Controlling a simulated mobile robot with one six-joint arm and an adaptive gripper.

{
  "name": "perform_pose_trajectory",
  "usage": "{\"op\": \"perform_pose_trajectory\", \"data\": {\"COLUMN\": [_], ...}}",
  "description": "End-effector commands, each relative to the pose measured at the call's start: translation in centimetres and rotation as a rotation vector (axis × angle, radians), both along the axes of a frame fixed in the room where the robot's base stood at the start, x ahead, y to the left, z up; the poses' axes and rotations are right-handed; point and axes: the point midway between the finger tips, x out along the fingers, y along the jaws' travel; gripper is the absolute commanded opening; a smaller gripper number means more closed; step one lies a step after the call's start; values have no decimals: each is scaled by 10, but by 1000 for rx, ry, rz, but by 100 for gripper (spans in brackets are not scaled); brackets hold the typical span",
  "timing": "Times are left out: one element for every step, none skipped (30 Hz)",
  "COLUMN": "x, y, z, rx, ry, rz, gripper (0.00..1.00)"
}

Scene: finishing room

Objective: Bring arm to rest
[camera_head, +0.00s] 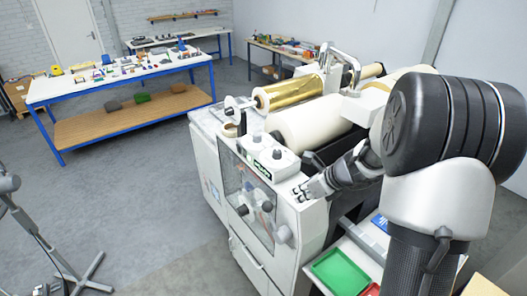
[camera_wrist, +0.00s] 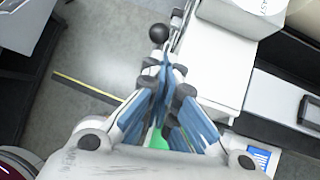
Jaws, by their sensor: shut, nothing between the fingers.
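My gripper (camera_head: 308,190) is in the head view at the front right corner of the white foil machine (camera_head: 203,165), close over its top edge; I cannot tell if it touches. In the wrist view my gripper (camera_wrist: 162,70) points down past the machine's side, with its blue-padded fingers brought together and nothing between them. My arm reaches in from the right and hides part of the machine's right end.
The machine carries a gold foil roll (camera_head: 290,92) and a white roll (camera_head: 308,122). A green tray (camera_head: 341,270) lies on a surface below my arm. A blue-framed workbench (camera_head: 120,75) stands at the back left. A grey stand (camera_head: 70,275) is at the left. Open floor lies between.

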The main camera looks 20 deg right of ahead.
Motion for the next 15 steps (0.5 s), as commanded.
{"op": "perform_pose_trajectory", "data": {"x": [0, 0, -1, -2, -4, -8, -12, -17, -26, -33, -42, -54, -64, -74, -88], "y": [0, 1, 3, 6, 10, 18, 25, 33, 44, 54, 63, 75, 83, 91, 100], "z": [0, 0, 0, 0, -1, -1, -2, -2, -4, -5, -7, -9, -12, -15, -19], "rx": [-1, -3, -10, -21, -37, -65, -92, -123, -173, -214, -257, -317, -361, -405, -464], "ry": [0, -2, -7, -13, -22, -38, -51, -69, -94, -114, -136, -166, -186, -206, -233], "rz": [1, 6, 21, 40, 69, 122, 174, 234, 323, 398, 478, 586, 667, 748, 852], "gripper": [0, 0, 0, 0, 0, 0, 0, 0, 0, 0, 0, 0, 0, 0, 0]}}
